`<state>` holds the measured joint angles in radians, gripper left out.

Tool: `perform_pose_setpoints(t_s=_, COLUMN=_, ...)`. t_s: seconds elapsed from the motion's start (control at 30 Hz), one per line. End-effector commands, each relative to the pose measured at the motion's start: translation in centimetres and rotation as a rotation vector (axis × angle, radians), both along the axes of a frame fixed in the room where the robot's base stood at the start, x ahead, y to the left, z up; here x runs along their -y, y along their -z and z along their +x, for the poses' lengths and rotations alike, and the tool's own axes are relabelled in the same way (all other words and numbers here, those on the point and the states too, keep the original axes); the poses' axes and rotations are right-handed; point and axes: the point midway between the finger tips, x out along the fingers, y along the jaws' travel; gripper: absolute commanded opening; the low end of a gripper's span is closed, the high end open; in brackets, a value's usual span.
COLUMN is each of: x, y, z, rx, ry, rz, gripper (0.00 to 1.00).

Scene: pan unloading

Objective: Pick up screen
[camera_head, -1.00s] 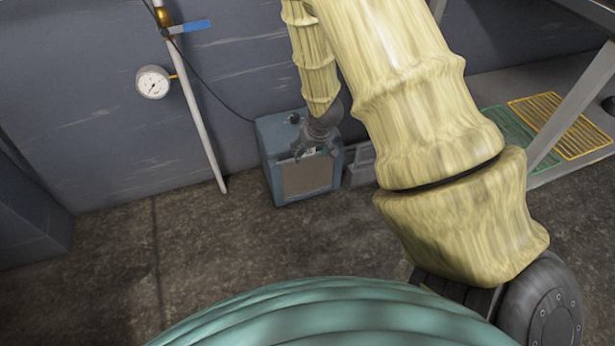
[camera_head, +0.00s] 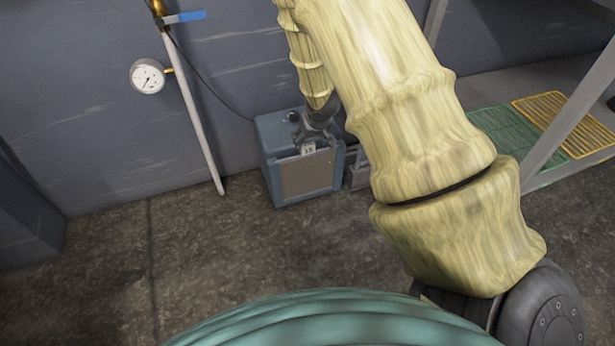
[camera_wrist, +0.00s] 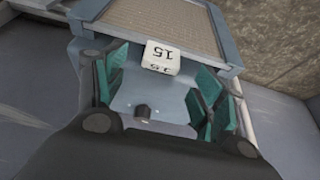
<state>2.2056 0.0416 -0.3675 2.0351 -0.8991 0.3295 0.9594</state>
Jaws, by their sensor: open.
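The screen, a tan mesh panel (camera_head: 307,175), is set in the front of a blue-grey box (camera_head: 267,172) that stands on the floor against the wall. In the wrist view the screen (camera_wrist: 165,22) fills the upper middle. A white tag marked "15" (camera_wrist: 161,58) sits at the screen's edge; it also shows at the top of the front in the head view (camera_head: 308,149). My gripper (camera_head: 309,133) is over the box's top front edge. In the wrist view its teal-padded fingers (camera_wrist: 163,90) are apart, on either side of the tag. Contact cannot be told.
A pressure gauge (camera_head: 147,76) and a white pipe (camera_head: 196,127) are on the wall to the left. A grey crate (camera_head: 358,168) is close to the box's right side. Green (camera_head: 497,130) and yellow grates lie at right. The floor in front is clear.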

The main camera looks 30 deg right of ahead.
Motion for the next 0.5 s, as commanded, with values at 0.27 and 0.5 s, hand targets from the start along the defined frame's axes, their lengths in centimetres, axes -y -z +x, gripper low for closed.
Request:
perform_pose_setpoints(t_s=0.27, x=0.2, y=3.2, z=1.2, rx=-0.001, ry=-0.002, rz=-0.001, gripper=0.7)
perform_pose_setpoints(t_s=0.5, x=0.2, y=3.5, z=1.5, rx=-0.001, ry=-0.001, rz=0.001, gripper=0.7)
